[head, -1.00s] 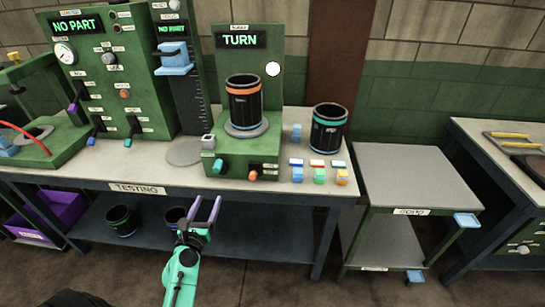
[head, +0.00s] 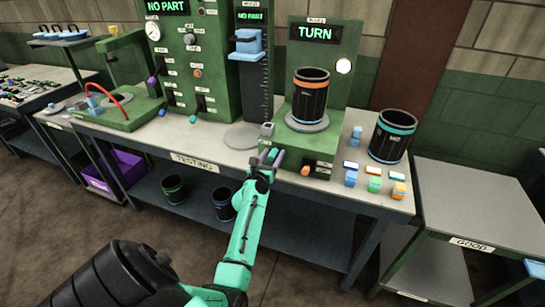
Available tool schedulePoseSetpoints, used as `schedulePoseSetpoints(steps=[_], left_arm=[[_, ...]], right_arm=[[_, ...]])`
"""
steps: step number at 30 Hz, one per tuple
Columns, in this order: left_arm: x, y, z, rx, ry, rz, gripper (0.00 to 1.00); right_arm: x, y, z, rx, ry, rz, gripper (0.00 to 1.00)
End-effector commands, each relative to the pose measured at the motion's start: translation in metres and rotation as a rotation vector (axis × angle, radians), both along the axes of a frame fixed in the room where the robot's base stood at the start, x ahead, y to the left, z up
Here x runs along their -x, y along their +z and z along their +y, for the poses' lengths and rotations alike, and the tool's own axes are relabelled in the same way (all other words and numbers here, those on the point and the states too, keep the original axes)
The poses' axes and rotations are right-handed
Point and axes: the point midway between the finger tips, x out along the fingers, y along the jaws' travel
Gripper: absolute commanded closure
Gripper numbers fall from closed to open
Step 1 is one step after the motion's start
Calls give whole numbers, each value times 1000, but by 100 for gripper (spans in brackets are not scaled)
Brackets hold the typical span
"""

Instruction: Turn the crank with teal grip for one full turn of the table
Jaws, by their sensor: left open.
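The crank's teal grip (head: 273,154) is on the front of the green turning station (head: 325,150). Above, a black sleeve with an orange band (head: 309,97) stands upright on the round grey turntable (head: 294,123). The display (head: 319,32) reads TURN. An orange grip (head: 305,171) is to the right on the same front. My right gripper is not in view.
A black sleeve with a teal band (head: 391,137) stands on the bench to the right, behind several small coloured blocks (head: 374,185). A green tester (head: 197,70) and a tall gauge (head: 256,90) stand left. A cart (head: 470,205) stands right.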

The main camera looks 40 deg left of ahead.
Motion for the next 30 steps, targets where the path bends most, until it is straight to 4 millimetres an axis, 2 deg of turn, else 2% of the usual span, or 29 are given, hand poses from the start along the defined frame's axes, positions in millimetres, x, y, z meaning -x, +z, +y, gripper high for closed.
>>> schedulePoseSetpoints(steps=[2, 6, 7, 30], left_arm=[[0, 0, 0, 0, 0, 0, 39], [0, 0, 0, -1, 0, 0, 93], [0, 0, 0, -1, 0, 0, 100], [-1, -1, -5, -61, -3, 23, 100]], right_arm=[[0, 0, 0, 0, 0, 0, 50], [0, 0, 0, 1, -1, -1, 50], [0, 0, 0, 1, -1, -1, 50], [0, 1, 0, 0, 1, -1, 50]])
